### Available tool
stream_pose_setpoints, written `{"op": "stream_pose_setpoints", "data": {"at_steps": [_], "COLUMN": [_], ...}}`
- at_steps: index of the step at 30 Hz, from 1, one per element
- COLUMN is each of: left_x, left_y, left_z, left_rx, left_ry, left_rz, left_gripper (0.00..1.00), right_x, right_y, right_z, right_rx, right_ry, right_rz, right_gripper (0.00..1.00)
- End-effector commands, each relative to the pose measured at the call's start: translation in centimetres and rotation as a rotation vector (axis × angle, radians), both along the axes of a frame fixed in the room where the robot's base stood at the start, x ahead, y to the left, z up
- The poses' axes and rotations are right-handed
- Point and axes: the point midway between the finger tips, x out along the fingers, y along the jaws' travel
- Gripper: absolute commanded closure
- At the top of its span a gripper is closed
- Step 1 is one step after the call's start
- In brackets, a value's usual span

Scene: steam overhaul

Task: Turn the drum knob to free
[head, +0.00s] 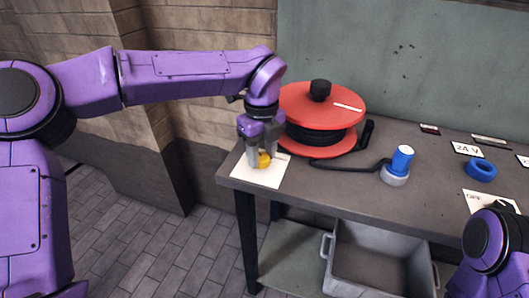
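The red drum (300,102) stands at the back left of the bench, with black cable wound between its two discs. A black knob (320,90) sits upright on its top disc, near a white strip (348,106); I cannot read which way the knob is set. My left gripper (264,158) points down in front of the drum, apart from the black knob. Its fingers are on either side of a small yellow piece (264,161) over a white card (257,179). I cannot tell whether they grip it. My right gripper is not visible.
A blue-and-white cylinder (402,160) stands mid-bench by the cable's end. A blue ring (481,170), a "24 V" label (467,149) and a white card (480,199) lie to the right. A grey crate (375,268) is below the bench (330,195). My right arm shows bottom right.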

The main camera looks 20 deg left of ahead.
Motion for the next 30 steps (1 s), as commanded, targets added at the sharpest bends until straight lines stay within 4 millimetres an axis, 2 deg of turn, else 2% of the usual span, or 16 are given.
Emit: {"op": "stream_pose_setpoints", "data": {"at_steps": [1, 2, 3, 10, 13, 24, 30], "left_x": [0.0, 0.0, 0.0, 0.0, 0.1, 0.0, 0.0], "left_y": [0.0, 0.0, 0.0, 0.0, 0.0, 0.0, 0.0], "left_z": [0.1, 0.1, 0.1, 0.1, 0.7, 8.8, 10.6], "left_rx": [-0.001, -0.001, -0.001, -0.001, -0.001, 0.0, 0.0], "left_ry": [0.0, 0.0, 0.0, -0.001, -0.003, -0.004, -0.001], "left_rz": [0.001, 0.001, 0.001, 0.001, 0.001, 0.002, 0.0], "left_gripper": [0.45, 0.36, 0.33, 0.33, 0.33, 0.33, 0.33], "right_x": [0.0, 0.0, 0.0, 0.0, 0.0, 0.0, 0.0], "right_y": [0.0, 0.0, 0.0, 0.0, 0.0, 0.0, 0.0], "right_z": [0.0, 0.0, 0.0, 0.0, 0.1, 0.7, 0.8], "right_rx": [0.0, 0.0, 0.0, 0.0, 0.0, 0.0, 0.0], "right_ry": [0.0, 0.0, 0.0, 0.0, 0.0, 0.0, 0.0], "right_rz": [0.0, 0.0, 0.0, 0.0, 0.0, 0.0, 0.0], "right_gripper": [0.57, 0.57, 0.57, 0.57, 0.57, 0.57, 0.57]}}
